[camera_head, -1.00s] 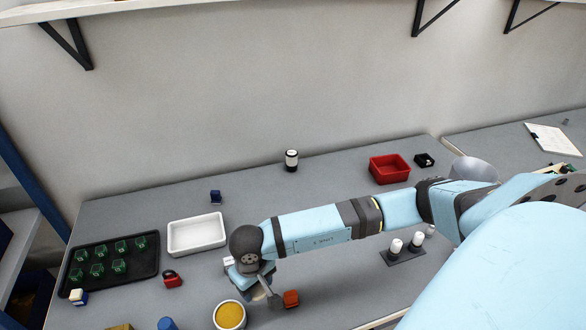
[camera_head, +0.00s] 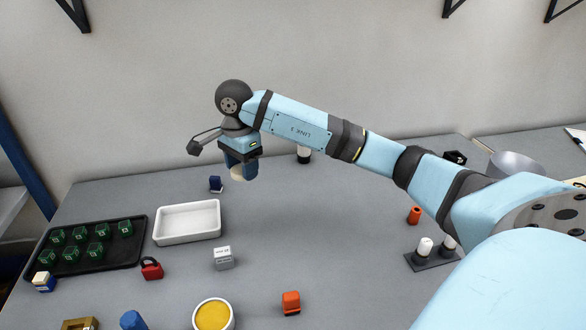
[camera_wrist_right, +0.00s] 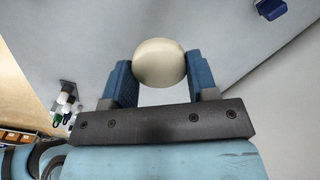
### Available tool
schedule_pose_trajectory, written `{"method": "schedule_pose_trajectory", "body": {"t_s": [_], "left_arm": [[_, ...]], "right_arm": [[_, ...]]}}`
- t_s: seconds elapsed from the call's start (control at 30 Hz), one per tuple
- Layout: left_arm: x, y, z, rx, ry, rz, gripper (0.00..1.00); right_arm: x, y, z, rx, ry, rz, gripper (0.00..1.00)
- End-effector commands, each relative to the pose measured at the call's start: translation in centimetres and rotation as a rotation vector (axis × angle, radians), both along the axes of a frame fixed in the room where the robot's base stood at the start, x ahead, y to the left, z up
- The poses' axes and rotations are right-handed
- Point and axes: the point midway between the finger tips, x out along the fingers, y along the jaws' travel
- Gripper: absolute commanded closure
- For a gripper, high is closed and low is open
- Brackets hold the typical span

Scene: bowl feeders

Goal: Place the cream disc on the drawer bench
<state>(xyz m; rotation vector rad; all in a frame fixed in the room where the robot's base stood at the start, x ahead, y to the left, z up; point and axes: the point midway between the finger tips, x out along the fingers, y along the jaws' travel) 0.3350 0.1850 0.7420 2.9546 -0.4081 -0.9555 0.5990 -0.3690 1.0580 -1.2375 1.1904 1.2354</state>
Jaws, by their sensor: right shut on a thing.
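The cream disc (camera_wrist_right: 159,62) is held between the two blue fingers of my right gripper (camera_wrist_right: 162,82) in the right wrist view. In the head view my right gripper (camera_head: 240,168) is raised above the back of the grey bench (camera_head: 330,215), with a small part of the cream disc (camera_head: 243,174) showing below the fingers. The disc is clear of the bench top. My left gripper is not in either view. I cannot tell whether this grey bench has drawers.
A white tray (camera_head: 188,222), a black tray (camera_head: 100,262) of green pieces and a dark blue block (camera_head: 216,184) are at left. A grey-white block (camera_head: 223,258), orange block (camera_head: 291,303) and yellow-filled bowl (camera_head: 213,315) are nearer.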

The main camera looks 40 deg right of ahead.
Motion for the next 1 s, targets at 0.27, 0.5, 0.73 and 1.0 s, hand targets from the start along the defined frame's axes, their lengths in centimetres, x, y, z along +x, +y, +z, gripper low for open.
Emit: {"method": "schedule_pose_trajectory", "body": {"t_s": [0.27, 0.5, 0.73, 1.0], "left_arm": [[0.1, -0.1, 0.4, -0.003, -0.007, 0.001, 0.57], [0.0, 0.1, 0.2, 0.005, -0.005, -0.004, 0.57], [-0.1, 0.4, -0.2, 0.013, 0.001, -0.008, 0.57], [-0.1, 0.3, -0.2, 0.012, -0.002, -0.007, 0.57]], "right_arm": [[-0.2, 0.0, -7.3, 0.001, 0.007, -0.001, 0.7], [-0.1, 0.1, -13.0, 0.001, 0.004, 0.0, 0.7], [0.0, 0.0, -14.9, 0.0, 0.001, 0.001, 0.7], [-0.1, 0.1, -18.5, 0.0, 0.003, 0.001, 0.7]]}}
